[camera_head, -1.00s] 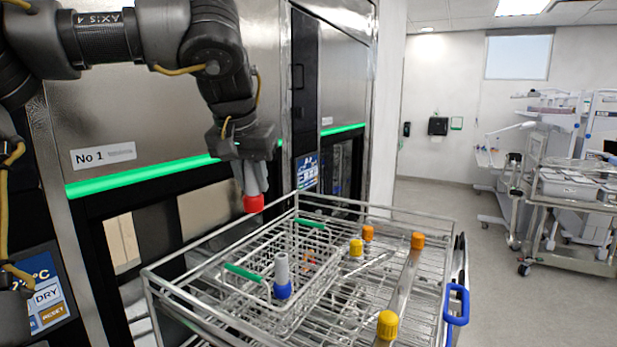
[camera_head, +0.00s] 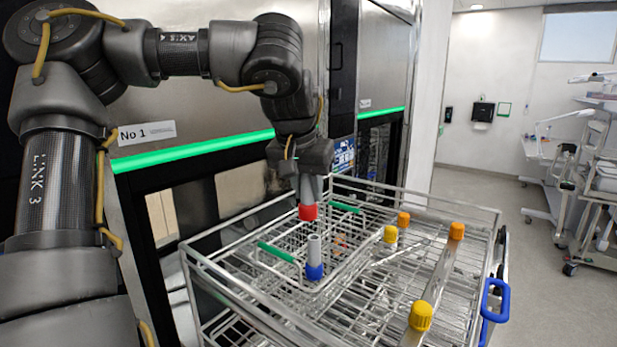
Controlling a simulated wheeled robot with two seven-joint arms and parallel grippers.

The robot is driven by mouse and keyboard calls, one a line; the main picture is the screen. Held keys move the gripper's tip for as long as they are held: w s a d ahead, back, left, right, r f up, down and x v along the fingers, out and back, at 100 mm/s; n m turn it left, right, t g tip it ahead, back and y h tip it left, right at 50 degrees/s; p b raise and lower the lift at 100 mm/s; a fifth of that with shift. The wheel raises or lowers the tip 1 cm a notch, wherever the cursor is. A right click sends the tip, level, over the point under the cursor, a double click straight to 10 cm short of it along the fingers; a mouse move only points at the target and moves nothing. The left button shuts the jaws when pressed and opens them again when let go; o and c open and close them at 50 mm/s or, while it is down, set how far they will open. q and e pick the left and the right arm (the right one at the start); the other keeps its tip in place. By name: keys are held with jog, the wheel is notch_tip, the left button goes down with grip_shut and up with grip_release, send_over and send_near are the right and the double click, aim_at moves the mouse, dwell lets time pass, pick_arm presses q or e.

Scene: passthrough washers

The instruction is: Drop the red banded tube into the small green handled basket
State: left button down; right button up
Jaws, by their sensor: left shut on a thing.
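My left gripper (camera_head: 308,186) points down and is shut on the red banded tube (camera_head: 307,212). Only the tube's red end shows below the fingers; the rest is hidden. It hangs over the far left part of the wire rack, above the small basket with green handles (camera_head: 276,253). Its other green handle (camera_head: 345,207) is farther back. A grey tube with a blue band (camera_head: 314,270) stands upright inside this basket. Whether the red end is below the basket's rim is hard to tell. My right gripper is not in view.
The basket sits in a larger wire rack (camera_head: 470,206) with a blue handle (camera_head: 493,300). The washer front (camera_head: 225,110) rises close behind. Open floor lies at right.

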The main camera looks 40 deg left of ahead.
pick_arm(q)
jog(key=shift+s+f, duration=0.1)
jog(key=shift+s, duration=0.05)
jog(key=c, duration=1.1)
grip_release()
jog(key=shift+w, duration=0.2)
jog(key=shift+s, duration=0.1)
